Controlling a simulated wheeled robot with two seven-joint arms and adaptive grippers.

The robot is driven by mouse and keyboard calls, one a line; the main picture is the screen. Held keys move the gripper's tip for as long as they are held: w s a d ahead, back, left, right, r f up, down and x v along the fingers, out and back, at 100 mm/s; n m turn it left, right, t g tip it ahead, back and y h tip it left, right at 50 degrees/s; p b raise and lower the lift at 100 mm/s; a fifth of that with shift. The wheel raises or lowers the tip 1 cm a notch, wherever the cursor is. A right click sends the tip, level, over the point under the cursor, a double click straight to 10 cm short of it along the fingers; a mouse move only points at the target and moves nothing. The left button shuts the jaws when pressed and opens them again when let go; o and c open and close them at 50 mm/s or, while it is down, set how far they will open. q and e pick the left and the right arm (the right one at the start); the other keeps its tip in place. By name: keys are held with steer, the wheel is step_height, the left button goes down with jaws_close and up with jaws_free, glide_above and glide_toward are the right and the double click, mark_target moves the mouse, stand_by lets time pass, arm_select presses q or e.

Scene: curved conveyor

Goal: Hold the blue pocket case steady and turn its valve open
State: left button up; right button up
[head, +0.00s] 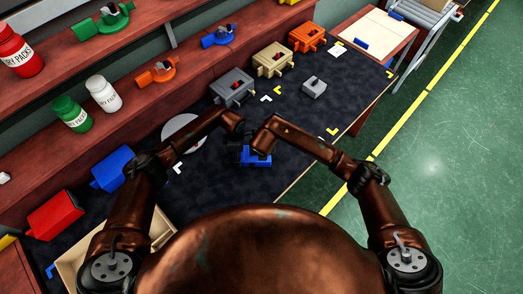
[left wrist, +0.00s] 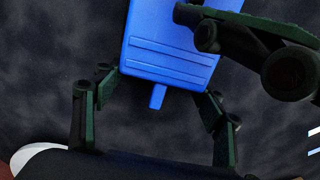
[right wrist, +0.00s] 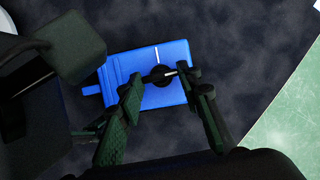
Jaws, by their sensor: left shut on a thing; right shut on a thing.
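The blue pocket case (head: 258,160) lies on the dark mat, partly hidden by my arms.
Grey (head: 233,88), tan (head: 272,60) and orange (head: 307,38) cases stand along the back. A small grey block (head: 313,88) and a white disc (head: 183,133) lie on the mat. Blue (head: 112,168) and red (head: 55,215) boxes stand at left. The mat right of my arms is mostly clear.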

steer(key=shift+m, duration=0.4)
steer(key=o, duration=1.2)
steer(key=v, duration=1.2)
steer(key=shift+a, duration=0.2)
arm_select(q)
steer(key=o, duration=1.6)
